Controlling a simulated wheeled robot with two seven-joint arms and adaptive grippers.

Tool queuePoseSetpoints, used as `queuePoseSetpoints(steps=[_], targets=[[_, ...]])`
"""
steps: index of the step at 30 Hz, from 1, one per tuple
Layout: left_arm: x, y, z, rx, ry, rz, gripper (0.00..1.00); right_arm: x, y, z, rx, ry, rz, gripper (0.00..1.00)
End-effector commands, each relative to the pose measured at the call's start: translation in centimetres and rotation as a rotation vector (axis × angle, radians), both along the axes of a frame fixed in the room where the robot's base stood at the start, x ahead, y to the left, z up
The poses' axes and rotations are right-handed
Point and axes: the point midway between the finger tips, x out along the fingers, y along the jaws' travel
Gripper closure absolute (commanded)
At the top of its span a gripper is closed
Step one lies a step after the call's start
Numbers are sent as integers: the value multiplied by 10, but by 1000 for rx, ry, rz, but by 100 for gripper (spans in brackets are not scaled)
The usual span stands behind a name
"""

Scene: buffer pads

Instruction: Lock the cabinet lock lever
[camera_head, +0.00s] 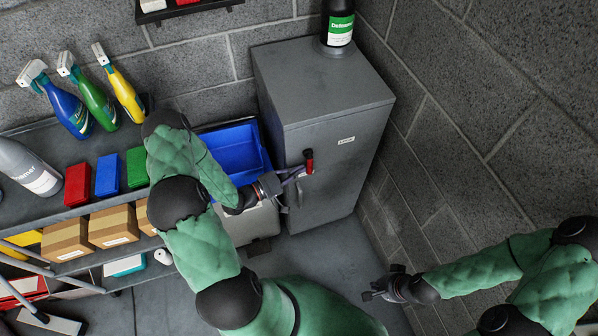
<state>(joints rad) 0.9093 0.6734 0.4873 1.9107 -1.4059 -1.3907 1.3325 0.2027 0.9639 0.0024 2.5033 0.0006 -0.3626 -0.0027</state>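The grey cabinet (338,185) stands in the corner between two block walls. Its lock lever (309,161) has a red handle and sits near the left edge of the front door. The red handle points roughly upward in the picture. My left gripper (300,175) is at the lever, just below and left of the red part. Its fingers are small and partly overlap the lever, so I cannot tell whether they touch or grip it. My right gripper (370,293) is low on the right, away from the cabinet, over the floor. Its finger opening is unclear.
A dark bottle (339,25) stands on the cabinet top. A blue bin (232,148) is left of the cabinet. A shelf at left holds spray bottles (98,90), coloured boxes (107,174) and cartons (113,226). The floor (325,255) before the cabinet is clear.

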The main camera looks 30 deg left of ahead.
Motion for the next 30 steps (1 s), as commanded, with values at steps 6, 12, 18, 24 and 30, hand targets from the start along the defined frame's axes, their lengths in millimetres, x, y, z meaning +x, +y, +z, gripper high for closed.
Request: queuePoseSetpoints(steps=[6,12,18,24,30], targets=[[4,-2,0,0,0,1,100,0,0,-1,0,0,0,100],[4,-2,0,0,0,1,100,0,0,-1,0,0,0,100],[4,-3,-1,0,0,0,100,0,0,-1,0,0,0,100],[6,-4,-2,0,0,0,100,0,0,0,0,0,0,100],[7,-5,-3,0,0,0,100,0,0,0,0,0,0,100]])
